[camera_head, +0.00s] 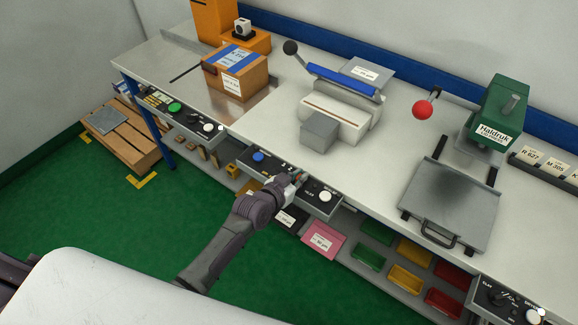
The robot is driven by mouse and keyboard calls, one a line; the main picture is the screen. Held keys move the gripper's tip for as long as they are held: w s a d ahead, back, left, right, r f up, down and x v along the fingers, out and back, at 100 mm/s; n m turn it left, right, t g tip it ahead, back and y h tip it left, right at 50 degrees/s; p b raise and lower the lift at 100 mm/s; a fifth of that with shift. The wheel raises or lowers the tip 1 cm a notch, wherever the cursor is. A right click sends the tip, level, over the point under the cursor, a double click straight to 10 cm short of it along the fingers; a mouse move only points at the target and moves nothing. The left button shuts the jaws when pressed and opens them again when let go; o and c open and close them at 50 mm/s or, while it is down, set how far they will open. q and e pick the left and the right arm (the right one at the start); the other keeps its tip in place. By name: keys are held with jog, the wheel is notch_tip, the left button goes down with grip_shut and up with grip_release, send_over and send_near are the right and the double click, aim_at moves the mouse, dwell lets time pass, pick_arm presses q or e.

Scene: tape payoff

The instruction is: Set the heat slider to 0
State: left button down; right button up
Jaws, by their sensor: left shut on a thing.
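My left gripper (299,180) reaches up to the middle control panel (318,197) on the front edge of the bench. Its fingers are shut on a small part at the panel, which I take to be the heat slider's knob. The fingers hide most of this part, and its setting on the scale cannot be read. A blue button (258,156) sits on the same panel to the left, and a white knob (325,196) sits just right of the gripper. My right gripper is not in view.
Behind the panel stand a grey block (319,132) and a white sealing machine (345,118) with a blue bar. A carton (236,76) is at the left, a green press (497,112) at the right. Coloured bins (405,277) sit below the bench.

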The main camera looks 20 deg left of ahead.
pick_arm(q)
jog(key=shift+s+d+f, duration=0.1)
jog(key=shift+d, duration=0.05)
jog(key=c, duration=1.2)
grip_release()
jog(key=shift+d, duration=0.1)
jog(key=shift+s, duration=0.25)
jog(key=v, duration=1.1)
jog(key=shift+s+r, duration=0.25)
